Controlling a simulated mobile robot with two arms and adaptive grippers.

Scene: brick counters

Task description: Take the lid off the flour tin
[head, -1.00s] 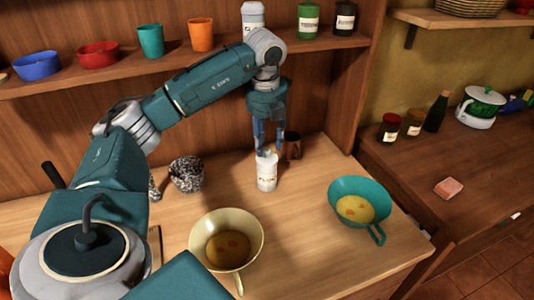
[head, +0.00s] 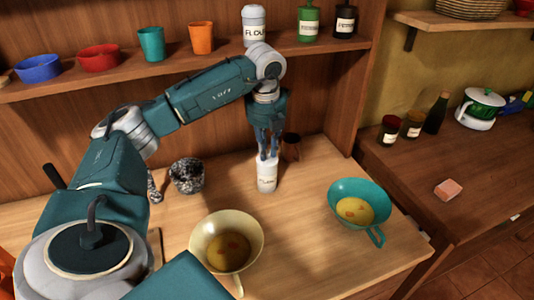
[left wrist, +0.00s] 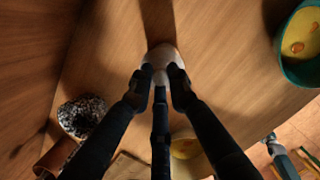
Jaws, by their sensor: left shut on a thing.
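A white tin (head: 267,180) with a pale lid stands upright on the wooden counter; its label is too small to read. My left gripper (head: 267,157) points straight down over it, fingers shut on the top of its lid. In the left wrist view the fingertips meet on the round pale lid (left wrist: 162,54). The lid still sits on the tin. Another white tin (head: 254,27), labelled with the letters FLOU, stands on the shelf above. My right gripper is not in view.
A speckled mortar (head: 187,175) is to the left. A cream pan (head: 252,257) is in front and a teal pan (head: 345,190) to the right, both with yellow food. Between the pans the counter is clear.

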